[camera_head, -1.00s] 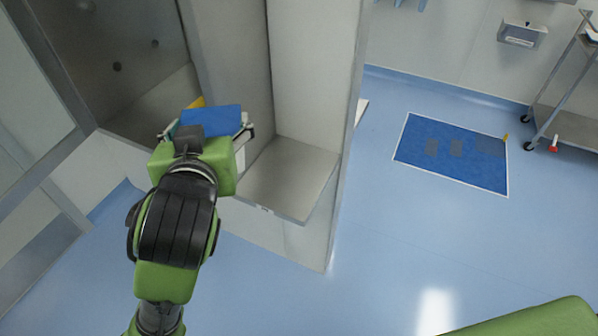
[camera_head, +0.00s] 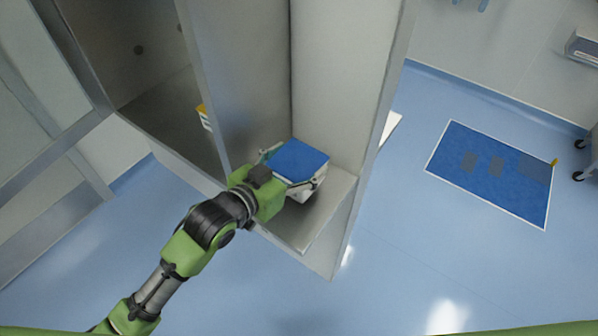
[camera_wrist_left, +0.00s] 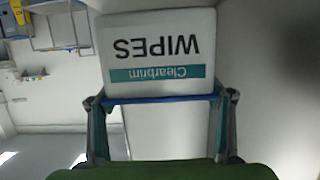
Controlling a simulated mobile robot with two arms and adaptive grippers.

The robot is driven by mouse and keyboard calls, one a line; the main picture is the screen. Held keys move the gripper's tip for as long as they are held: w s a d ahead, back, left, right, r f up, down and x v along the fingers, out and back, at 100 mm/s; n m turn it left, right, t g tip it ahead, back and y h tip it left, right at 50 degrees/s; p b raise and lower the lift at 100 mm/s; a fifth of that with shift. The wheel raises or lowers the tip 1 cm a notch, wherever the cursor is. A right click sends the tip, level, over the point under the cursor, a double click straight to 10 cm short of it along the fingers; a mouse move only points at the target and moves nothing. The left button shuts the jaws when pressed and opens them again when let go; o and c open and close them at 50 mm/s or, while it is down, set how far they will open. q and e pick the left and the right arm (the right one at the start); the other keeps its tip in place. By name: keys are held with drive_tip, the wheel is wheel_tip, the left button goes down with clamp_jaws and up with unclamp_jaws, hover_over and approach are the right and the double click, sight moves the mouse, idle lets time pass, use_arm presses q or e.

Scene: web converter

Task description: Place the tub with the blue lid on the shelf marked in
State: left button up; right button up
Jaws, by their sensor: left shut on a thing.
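The tub with the blue lid (camera_head: 300,160) is upright between the fingers of my left gripper (camera_head: 294,170), which is shut on its sides. In the left wrist view the tub (camera_wrist_left: 158,50) appears upside down, with a white body and a "Clearbrim WIPES" label. The tub is inside the right-hand bay of the cabinet, over its pale shelf (camera_head: 325,215). I cannot tell whether its base touches the shelf. No "in" marking is readable. My right gripper is not in view.
A grey divider wall (camera_head: 205,80) separates this bay from the left bay, where part of a yellow-topped item (camera_head: 203,117) shows. A side wall (camera_head: 375,120) bounds the bay on the right. A blue floor mat (camera_head: 492,170) lies off to the right on open floor.

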use_arm(q)
drive_tip(key=shift+f, duration=0.95)
wheel_tip(320, 180, down, 2)
drive_tip(key=shift+w+d+f, duration=0.15)
drive_tip(key=shift+f, duration=0.15)
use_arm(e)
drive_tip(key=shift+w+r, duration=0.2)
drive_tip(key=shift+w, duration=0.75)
use_arm(q)
drive_tip(key=o, duration=1.2)
drive_tip(key=shift+f, duration=0.1)
drive_tip(key=shift+c, duration=0.2)
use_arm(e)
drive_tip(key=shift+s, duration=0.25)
